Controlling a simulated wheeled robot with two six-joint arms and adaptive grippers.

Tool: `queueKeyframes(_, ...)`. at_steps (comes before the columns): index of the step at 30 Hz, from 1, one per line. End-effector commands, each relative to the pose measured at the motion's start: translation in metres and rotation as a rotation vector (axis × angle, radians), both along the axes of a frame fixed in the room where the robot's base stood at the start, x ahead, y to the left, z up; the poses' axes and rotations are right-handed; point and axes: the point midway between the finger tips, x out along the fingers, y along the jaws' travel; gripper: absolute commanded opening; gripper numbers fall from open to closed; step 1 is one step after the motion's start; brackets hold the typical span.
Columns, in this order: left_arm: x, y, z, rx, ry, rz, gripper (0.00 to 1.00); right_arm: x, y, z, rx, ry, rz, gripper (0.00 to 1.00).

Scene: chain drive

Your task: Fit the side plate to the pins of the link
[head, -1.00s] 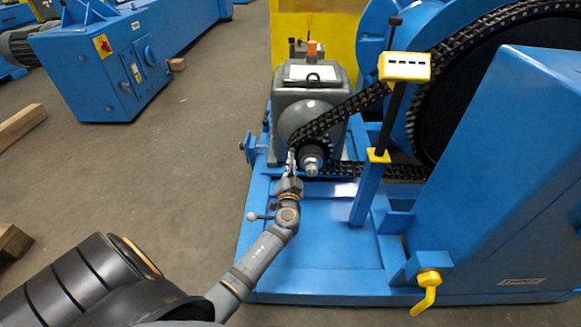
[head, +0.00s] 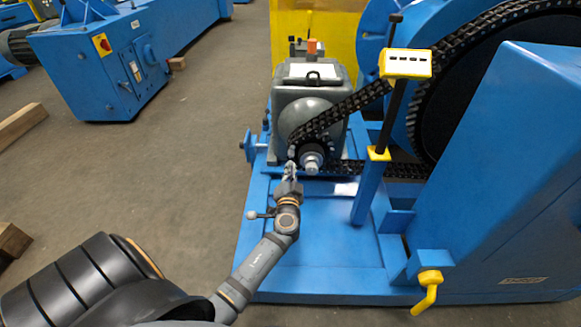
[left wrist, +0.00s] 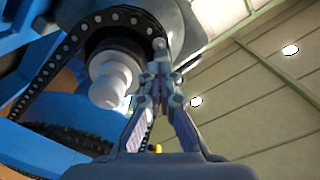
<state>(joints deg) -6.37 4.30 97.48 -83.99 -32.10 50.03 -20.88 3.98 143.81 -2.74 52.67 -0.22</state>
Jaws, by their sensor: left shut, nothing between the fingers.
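My left gripper (head: 291,168) is shut and empty beside the left side of the small sprocket (head: 314,147) in the head view. In the left wrist view its fingers (left wrist: 158,84) come together just below the chain at the sprocket's rim. The black roller chain (head: 357,101) runs from this sprocket up to the large wheel. In the left wrist view the chain (left wrist: 67,48) curves round the sprocket, and a round pin end (left wrist: 159,43) shows above the fingertips. I cannot make out the side plate or the link's separate pins. My right gripper is not in view.
A pale shaft end (left wrist: 110,80) sticks out close to my left fingers. The grey gearbox (head: 311,103) stands behind the sprocket. A blue post (head: 368,190) with a yellow-headed rod (head: 405,65) stands to the right. The blue base frame (head: 325,260) is clear in front.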

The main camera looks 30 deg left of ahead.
Motion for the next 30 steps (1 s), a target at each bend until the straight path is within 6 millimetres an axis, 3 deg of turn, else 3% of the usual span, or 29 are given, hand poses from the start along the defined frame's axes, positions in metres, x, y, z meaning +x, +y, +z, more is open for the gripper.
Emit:
queueKeyframes(15,-0.061,-0.038,-0.001,-0.003,0.001,0.000,0.00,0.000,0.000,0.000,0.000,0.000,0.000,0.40)
queueKeyframes(27,-0.064,-0.039,0.000,-0.001,0.000,-0.001,0.00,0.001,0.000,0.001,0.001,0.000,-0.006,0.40)
queueKeyframes(30,-0.065,-0.043,0.010,-0.047,0.009,-0.035,0.00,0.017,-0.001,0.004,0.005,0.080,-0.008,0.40)
